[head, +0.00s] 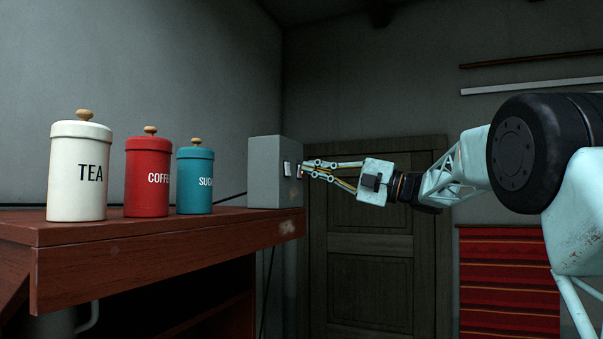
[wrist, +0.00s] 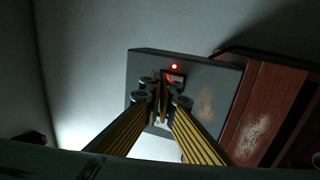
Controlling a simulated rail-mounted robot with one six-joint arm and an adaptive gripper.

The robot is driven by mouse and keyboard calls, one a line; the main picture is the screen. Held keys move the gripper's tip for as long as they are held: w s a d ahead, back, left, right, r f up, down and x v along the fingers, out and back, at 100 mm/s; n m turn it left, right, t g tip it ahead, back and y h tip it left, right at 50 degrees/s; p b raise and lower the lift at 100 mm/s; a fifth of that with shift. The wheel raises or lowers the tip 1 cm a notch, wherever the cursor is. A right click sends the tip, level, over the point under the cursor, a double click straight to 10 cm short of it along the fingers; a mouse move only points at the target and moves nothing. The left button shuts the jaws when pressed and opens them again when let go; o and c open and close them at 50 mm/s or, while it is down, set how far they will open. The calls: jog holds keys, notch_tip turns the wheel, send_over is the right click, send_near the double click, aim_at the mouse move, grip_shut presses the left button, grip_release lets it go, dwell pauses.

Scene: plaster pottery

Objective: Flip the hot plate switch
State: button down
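A grey box (head: 265,175) with switches stands at the right end of the wooden shelf. One white switch plate (head: 286,169) is on its face, and a second switch (head: 299,171) is by my fingertips. My gripper (head: 305,168) points left at the box, its fingertips at or very near that switch; contact cannot be told. In the wrist view the fingers (wrist: 161,84) come together at the tips, over the face of the box (wrist: 205,78). A red light (wrist: 174,67) glows just past the tips. The fingers partly hide the switch beneath it.
White TEA (head: 80,185), red COFFEE (head: 146,185) and teal SUGAR (head: 194,188) canisters stand on the wooden shelf (head: 150,250), left of the box. A dark door (head: 370,285) and a red striped panel (head: 508,285) are behind. The space below my gripper is open.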

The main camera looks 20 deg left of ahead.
jog(key=shift+a, duration=0.45)
dwell(0.6)
jog(key=shift+d, duration=0.1)
jog(key=d+b, duration=0.2)
jog(key=d, duration=0.4)
jog(key=shift+d, duration=0.4)
dwell(0.7)
dwell(0.6)
